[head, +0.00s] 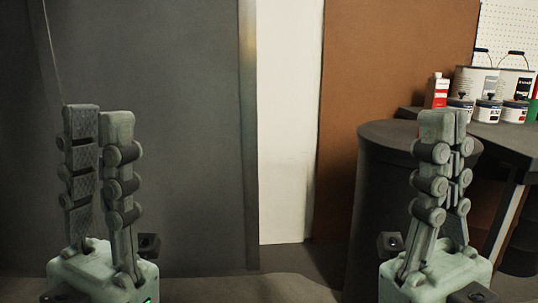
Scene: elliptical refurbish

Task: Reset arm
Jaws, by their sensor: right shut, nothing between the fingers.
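My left gripper (101,112) stands upright at the left of the head view, with its fingers pointing up. Its two fingers are apart, the ridged inner pad of the far finger shows, and nothing is between them. My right gripper (447,116) stands upright at the right of the view, in front of a dark round drum or table (385,190). Its fingers are together and hold nothing. Neither gripper visibly touches anything. The upper arms are out of view.
A dark counter (500,142) at the right bears several paint cans (475,82) and a red and white bottle (440,92). Behind are a grey panel (180,130), a white strip (288,120) and a brown panel (390,60). The space between the grippers looks free.

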